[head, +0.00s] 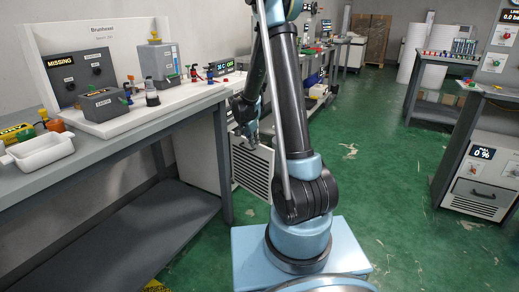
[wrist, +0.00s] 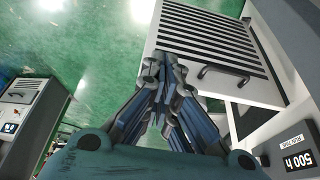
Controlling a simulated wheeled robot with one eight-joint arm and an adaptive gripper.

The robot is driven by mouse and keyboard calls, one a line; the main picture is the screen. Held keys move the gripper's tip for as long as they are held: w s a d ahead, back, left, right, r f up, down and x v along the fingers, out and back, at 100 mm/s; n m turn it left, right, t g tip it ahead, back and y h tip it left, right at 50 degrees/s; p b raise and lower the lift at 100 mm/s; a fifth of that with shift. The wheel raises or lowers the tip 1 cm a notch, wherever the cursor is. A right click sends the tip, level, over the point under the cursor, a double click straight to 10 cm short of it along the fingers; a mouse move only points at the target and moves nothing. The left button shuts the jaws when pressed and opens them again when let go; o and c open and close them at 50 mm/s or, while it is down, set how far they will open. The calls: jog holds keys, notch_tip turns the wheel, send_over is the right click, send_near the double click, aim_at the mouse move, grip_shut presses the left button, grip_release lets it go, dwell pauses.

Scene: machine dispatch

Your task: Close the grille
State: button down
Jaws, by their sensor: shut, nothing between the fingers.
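The grille is a white panel with dark slats. In the head view the grille (head: 237,172) stands out at an angle from a white cabinet beside the workbench, so it is open. In the wrist view the grille (wrist: 165,38) fills the upper middle, with a dark curved handle (wrist: 222,71) near its lower edge. My gripper (wrist: 166,58) is shut and empty, its fingertips overlapping the grille's left side in the picture. I cannot tell whether they touch it. In the head view my gripper (head: 247,135) is at the panel's top edge, partly behind my arm.
The white cabinet (head: 196,150) stands left of the grille. It also shows in the wrist view, with a "500 h" display (wrist: 296,161). The workbench (head: 120,128) runs along the left. Another machine (head: 485,185) stands at the right. The green floor (head: 390,170) between is clear.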

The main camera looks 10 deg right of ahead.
aim_at(264, 151)
jog(key=shift+w+d+f, duration=0.8)
jog(key=shift+d+f, duration=0.2)
jog(key=shift+f, duration=0.45)
jog(key=shift+w+d+f, duration=0.75)
jog(key=shift+d+f, duration=0.2)
jog(key=shift+f, duration=0.55)
jog(key=shift+w+d+f, duration=0.8)
jog(key=shift+d+f, duration=0.2)
jog(key=shift+f, duration=0.45)
